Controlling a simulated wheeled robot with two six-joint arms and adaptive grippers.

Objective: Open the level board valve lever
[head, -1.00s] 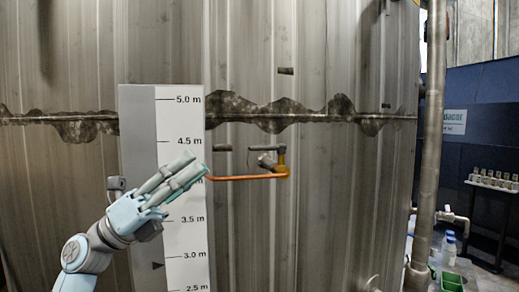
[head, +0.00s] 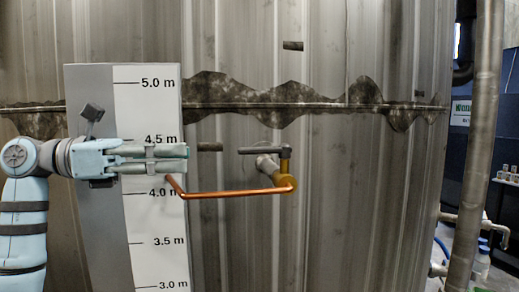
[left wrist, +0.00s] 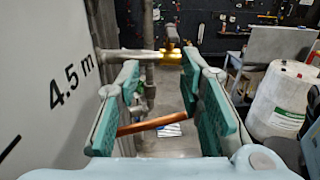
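The valve has a yellow-brass body (head: 288,183) on a short stub from the tank wall. Its grey lever (head: 262,150) points left from the top of the valve, roughly level. A copper pipe (head: 235,193) runs left from the valve and bends up at its end near the level board (head: 150,217). My left gripper (head: 187,158) is level in front of the board, left of the lever and apart from it. In the left wrist view the gripper (left wrist: 160,82) is open and empty, with the valve body (left wrist: 172,57) and lever (left wrist: 171,34) ahead beyond the fingertips.
The ribbed metal tank (head: 350,220) fills the background. A small dark stub (head: 210,147) sticks out between gripper and lever. A vertical pipe (head: 478,140) stands at the right. In the left wrist view a white drum (left wrist: 283,98) stands at the right.

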